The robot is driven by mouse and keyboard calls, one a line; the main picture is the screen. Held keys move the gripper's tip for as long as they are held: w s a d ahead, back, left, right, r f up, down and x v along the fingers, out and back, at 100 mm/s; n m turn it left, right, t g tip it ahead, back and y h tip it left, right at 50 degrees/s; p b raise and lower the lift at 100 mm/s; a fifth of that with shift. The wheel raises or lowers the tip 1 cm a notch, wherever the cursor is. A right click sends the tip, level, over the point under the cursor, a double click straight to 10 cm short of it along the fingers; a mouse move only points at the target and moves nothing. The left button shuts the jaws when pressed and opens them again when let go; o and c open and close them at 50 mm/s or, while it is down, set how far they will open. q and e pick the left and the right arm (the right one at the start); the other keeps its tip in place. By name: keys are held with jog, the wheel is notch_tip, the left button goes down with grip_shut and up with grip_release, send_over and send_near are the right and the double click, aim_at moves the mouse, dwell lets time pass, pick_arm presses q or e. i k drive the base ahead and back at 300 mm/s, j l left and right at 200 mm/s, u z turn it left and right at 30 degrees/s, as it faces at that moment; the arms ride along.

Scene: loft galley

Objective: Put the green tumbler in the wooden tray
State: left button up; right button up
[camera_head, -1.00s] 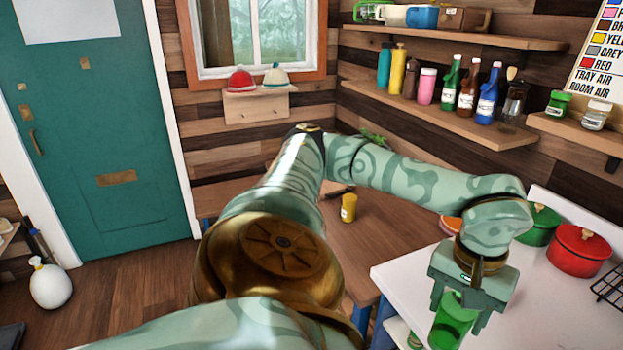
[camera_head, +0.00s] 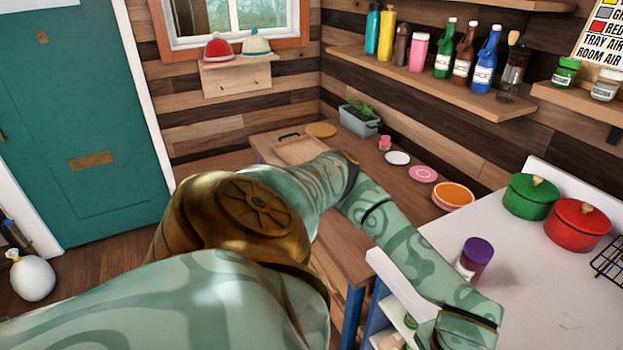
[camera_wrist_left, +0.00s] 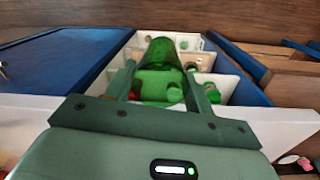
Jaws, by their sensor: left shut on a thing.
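The green tumbler (camera_wrist_left: 162,55) shows in the left wrist view, between the fingers of my left gripper (camera_wrist_left: 158,82). The gripper is shut on it, above an open white compartmented drawer (camera_wrist_left: 255,122). In the head view the tumbler and the fingers are below the bottom edge; only my left forearm and wrist show. The wooden tray (camera_head: 296,150), light wood with a dark handle, lies on the wooden table at the back, left of the planter. My arm hides its near part. My right gripper is not in view.
A purple-lidded jar (camera_head: 475,258), a green pot (camera_head: 530,196) and a red pot (camera_head: 577,225) stand on the white counter (camera_head: 540,290). A planter (camera_head: 360,118), a white plate (camera_head: 397,158) and an orange dish (camera_head: 453,196) are on the wooden table. Bottles line the shelf above.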

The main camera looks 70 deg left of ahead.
aim_at(297, 148)
jog(key=j+u, duration=0.1)
jog(key=j, duration=0.45)
jog(key=i+j+u, duration=0.15)
jog(key=j, duration=0.35)
jog(key=j+u, duration=0.1)
jog(key=j, duration=0.45)
jog(key=i+j+u, duration=0.15)
jog(key=j, duration=0.35)
jog(key=i+j+u, duration=0.1)
jog(key=j, duration=0.45)
jog(key=i+j+u, duration=0.15)
jog(key=j, duration=0.35)
jog(key=i+j+u, duration=0.1)
jog(key=j, duration=0.35)
jog(key=i+j+u, duration=0.15)
jog(key=j, duration=0.3)
jog(key=i+j, duration=0.05)
jog(key=i, duration=0.05)
